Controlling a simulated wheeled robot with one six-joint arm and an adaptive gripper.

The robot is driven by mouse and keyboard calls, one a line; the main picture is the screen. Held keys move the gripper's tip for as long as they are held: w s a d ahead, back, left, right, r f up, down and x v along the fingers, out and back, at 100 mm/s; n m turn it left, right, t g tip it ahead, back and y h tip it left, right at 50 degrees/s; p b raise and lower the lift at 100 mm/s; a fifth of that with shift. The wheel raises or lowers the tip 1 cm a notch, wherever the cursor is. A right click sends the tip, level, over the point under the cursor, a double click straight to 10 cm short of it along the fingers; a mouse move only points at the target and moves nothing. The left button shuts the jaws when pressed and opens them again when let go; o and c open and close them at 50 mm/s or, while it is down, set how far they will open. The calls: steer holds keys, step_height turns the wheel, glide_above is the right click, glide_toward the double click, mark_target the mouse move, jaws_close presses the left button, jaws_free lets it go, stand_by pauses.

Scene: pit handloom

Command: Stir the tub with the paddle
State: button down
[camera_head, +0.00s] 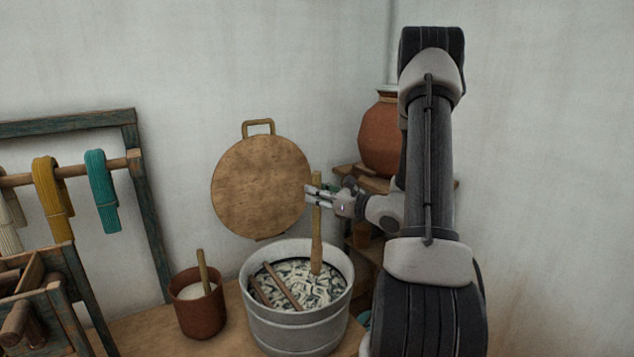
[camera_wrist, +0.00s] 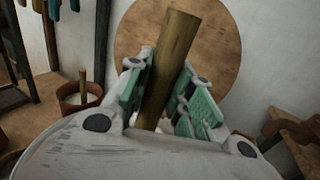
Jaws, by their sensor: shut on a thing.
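The tub (camera_head: 298,333) is a round grey metal vessel on the wooden bench, filled with pale and dark shredded-looking pieces. The wooden paddle (camera_head: 317,240) stands nearly upright in it, toward the right side, its lower end hidden in the contents. My gripper (camera_head: 316,194) is shut on the paddle's upper shaft, above the tub rim. In the wrist view the paddle (camera_wrist: 168,65) passes between the green-padded fingers, leaning slightly. The tub is mostly hidden there by my gripper.
Two sticks (camera_head: 283,286) lie in the tub. A brown pot (camera_head: 200,310) with a stick stands left of it. A round wooden lid (camera_head: 261,187) is against the wall behind. A clay jar (camera_head: 381,137) sits on a shelf at right. A yarn rack (camera_head: 75,170) is at left.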

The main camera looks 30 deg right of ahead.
mark_target(320, 238)
step_height(320, 238, down, 15)
steer(key=shift+f, duration=0.1)
stand_by(0.7)
stand_by(0.3)
